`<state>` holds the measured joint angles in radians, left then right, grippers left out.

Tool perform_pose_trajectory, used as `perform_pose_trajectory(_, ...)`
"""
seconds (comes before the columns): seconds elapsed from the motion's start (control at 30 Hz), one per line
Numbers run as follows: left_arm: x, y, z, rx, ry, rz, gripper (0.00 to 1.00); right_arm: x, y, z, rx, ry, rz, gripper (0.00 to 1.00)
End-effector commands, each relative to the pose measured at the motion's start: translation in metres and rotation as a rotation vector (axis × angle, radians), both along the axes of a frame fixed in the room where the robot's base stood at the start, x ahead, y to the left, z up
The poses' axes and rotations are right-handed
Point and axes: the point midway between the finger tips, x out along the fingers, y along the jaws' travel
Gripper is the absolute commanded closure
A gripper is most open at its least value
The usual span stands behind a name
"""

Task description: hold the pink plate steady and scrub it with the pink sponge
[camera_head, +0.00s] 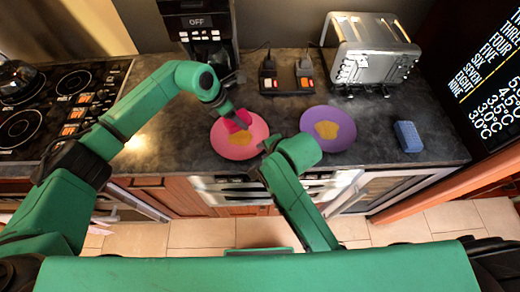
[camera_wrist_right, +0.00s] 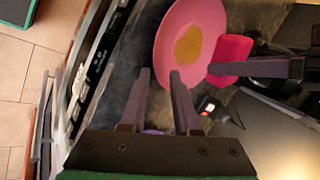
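The pink plate (camera_head: 226,148) lies on the dark counter with a yellow-brown stain (camera_head: 241,137); it also shows in the right wrist view (camera_wrist_right: 177,30). The pink sponge (camera_head: 232,126) is at the plate's far side, over or on it, and shows in the right wrist view (camera_wrist_right: 229,52). My left gripper (camera_head: 226,110) is shut on the sponge. My right gripper (camera_head: 267,145) is at the plate's right edge. In the right wrist view its two fingers (camera_wrist_right: 159,72) stand apart, with the plate's rim close to the tips. I cannot tell whether they touch it.
A purple plate (camera_head: 310,117) with a yellow stain lies right of the pink plate, near my right arm. A blue sponge (camera_head: 408,136) is farther right. A toaster (camera_head: 370,48), a coffee machine (camera_head: 207,30) and two small switch-like devices (camera_head: 286,78) stand behind. A stove (camera_head: 60,110) is left.

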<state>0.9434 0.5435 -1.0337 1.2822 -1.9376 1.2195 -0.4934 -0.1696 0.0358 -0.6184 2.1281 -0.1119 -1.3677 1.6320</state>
Motion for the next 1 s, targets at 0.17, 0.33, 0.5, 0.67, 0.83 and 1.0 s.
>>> perform_pose_trajectory(0.17,0.0,0.0,0.0,0.0,0.0,0.0,0.77,0.021,0.011,-0.034,-0.003,0.0,0.001,0.7)
perform_pose_trajectory(0.33,0.0,0.0,0.0,0.0,0.0,0.0,0.77,0.031,0.018,-0.052,0.0,0.0,0.001,0.7)
perform_pose_trajectory(0.5,0.0,0.0,0.0,0.0,0.0,0.0,0.77,0.033,0.019,-0.055,0.0,-0.001,0.001,0.7)
perform_pose_trajectory(0.67,0.0,0.0,0.0,0.0,0.0,0.0,0.77,0.033,0.019,-0.055,0.0,-0.001,0.001,0.89)
perform_pose_trajectory(0.83,0.0,0.0,0.0,0.0,0.0,0.0,0.77,0.032,0.019,-0.055,0.0,0.0,0.001,1.0)
perform_pose_trajectory(1.0,0.0,0.0,0.0,0.0,0.0,0.0,0.77,0.032,0.019,-0.055,-0.001,0.001,0.002,0.52)
